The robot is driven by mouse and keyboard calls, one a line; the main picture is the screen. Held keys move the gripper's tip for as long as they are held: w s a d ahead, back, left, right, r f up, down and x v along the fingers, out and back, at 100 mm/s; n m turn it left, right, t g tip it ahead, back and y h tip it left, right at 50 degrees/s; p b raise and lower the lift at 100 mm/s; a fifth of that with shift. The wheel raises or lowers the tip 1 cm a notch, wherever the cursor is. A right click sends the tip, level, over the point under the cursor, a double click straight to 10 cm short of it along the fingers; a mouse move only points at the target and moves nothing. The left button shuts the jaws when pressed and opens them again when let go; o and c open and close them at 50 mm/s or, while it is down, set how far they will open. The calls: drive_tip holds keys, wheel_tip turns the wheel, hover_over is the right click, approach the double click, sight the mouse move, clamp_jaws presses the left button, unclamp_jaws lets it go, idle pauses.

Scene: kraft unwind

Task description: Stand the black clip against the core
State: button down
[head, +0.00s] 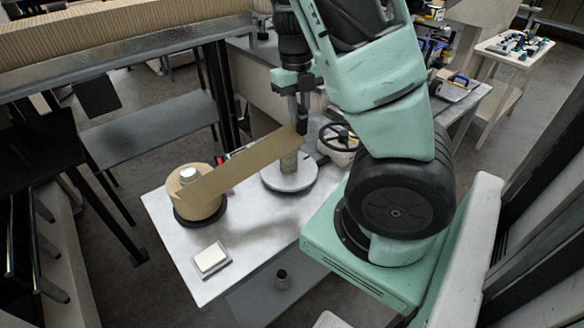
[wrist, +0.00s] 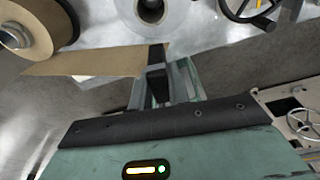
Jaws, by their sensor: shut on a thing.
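The black clip (wrist: 158,54) is a dark upright bar at the free end of the kraft paper strip (head: 240,168). In the head view the clip (head: 302,126) shows at the strip's right end. My gripper (head: 298,108) is shut on it, pointing down; my fingers hide part of it. The strip runs taut from the paper roll (head: 187,203) at left.
A black handwheel (head: 338,137) stands right of the core. A small white block on a tray (head: 211,260) lies near the table's front. A red and black item (head: 220,160) sits behind the strip. The white table (head: 262,238) is bare in front of the core.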

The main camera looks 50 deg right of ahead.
wheel_tip(320, 180, down, 17)
drive_tip(key=b, duration=0.3)
drive_tip(key=shift+r, duration=0.15)
drive_tip(key=c, duration=1.3)
unclamp_jaws()
